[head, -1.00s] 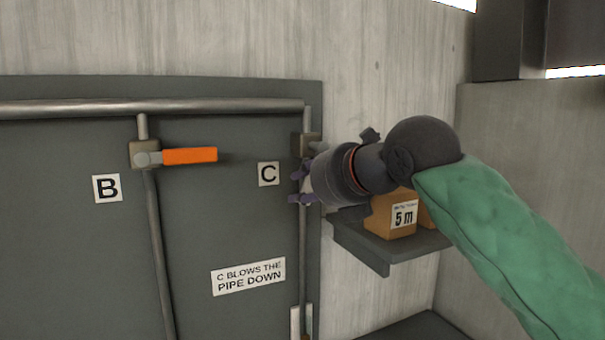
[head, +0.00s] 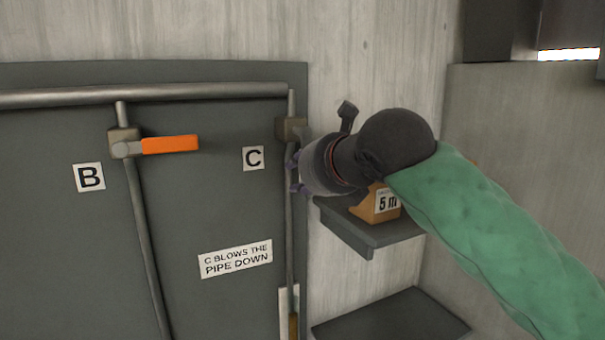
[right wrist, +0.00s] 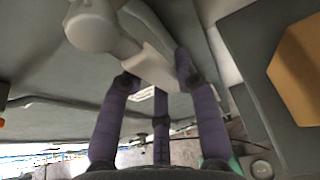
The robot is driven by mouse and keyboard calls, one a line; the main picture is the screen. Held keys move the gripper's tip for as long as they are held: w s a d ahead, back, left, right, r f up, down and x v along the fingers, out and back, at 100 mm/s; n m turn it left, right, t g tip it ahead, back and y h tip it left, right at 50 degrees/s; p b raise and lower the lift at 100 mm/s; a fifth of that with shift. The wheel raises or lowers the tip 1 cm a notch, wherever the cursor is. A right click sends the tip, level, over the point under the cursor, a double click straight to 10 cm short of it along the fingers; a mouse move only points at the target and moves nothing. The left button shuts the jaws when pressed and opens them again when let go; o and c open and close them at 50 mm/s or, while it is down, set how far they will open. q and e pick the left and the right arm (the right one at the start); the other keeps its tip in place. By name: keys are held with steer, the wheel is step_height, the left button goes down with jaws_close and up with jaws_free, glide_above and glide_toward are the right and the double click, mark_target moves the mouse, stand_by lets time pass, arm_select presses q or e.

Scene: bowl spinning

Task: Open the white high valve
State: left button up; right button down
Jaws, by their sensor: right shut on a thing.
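The white valve (right wrist: 92,27) shows in the right wrist view as a pale hub with a flat lever (right wrist: 148,62). The lever lies between the purple fingers of my right gripper (right wrist: 155,75), which is shut on it. In the head view, my right gripper (head: 293,172) is at the pipe beside the "C" label (head: 253,158), just below a square brown valve body (head: 291,129). The gripper hides the lever there, so its angle is hard to tell. My left gripper is not in view.
Valve B with an orange lever (head: 170,144), sticking out to the right, is left of C. A sign (head: 235,259) reads "C blows the pipe down". A shelf (head: 365,236) with a "5 m" block (head: 376,212) sits close under my right wrist.

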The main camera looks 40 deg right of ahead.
steer(key=c, duration=0.9)
jaws_free()
steer(key=shift+w+d, duration=0.1)
steer(key=shift+v, duration=6)
